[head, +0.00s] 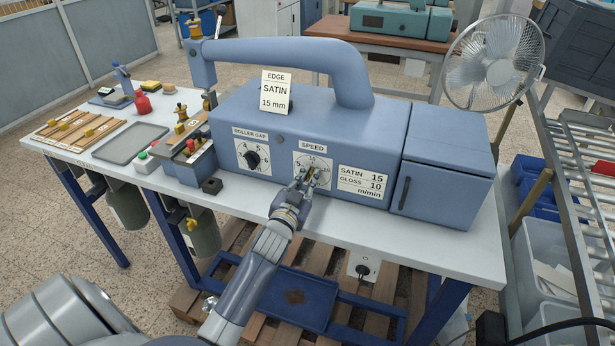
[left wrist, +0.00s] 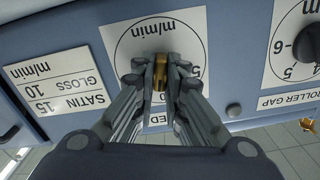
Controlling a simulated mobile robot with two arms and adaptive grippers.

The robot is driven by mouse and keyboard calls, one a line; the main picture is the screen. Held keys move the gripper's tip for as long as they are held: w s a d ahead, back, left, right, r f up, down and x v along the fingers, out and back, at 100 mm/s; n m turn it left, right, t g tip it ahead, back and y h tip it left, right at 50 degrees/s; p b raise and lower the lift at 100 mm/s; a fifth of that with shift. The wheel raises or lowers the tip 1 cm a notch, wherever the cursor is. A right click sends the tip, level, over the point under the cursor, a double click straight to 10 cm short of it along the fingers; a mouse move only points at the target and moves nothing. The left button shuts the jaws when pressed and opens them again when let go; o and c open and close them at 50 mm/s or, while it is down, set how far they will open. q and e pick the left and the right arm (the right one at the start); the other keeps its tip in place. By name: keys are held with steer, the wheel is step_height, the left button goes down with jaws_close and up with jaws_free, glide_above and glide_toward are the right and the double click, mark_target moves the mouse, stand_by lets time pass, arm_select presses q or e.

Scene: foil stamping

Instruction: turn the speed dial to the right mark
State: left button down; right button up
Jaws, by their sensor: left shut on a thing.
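The speed dial plate (head: 313,164) is a white square with printed numbers on the front of the blue machine, under a SPEED label (head: 313,147). In the left wrist view the plate (left wrist: 128,42) appears upside down. My left gripper (head: 308,178) reaches up to the dial and is shut on its knob. In the left wrist view the fingers (left wrist: 160,75) close around the brass-coloured knob (left wrist: 160,88) from both sides. The fingers hide much of the dial, so I cannot tell which mark it points to. My right gripper is not in view.
An EDGE SATIN 15 mm card (head: 276,91) stands on the machine. A SATIN 15, GLOSS 10 m/min label (head: 363,181) is right of the dial. The black roller gap knob (head: 252,159) is to its left. A fan (head: 492,62) stands at the right.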

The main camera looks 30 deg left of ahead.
arm_select(q)
steer(key=m, duration=0.5)
steer(key=shift+m, duration=0.3)
steer(key=m, duration=0.5)
steer(key=shift+d, duration=0.1)
steer(key=shift+m, duration=0.4)
steer(key=c, duration=1.7)
jaws_free()
steer(key=shift+w+f, duration=0.1)
steer(key=shift+o, duration=0.2)
steer(key=v, duration=1.2)
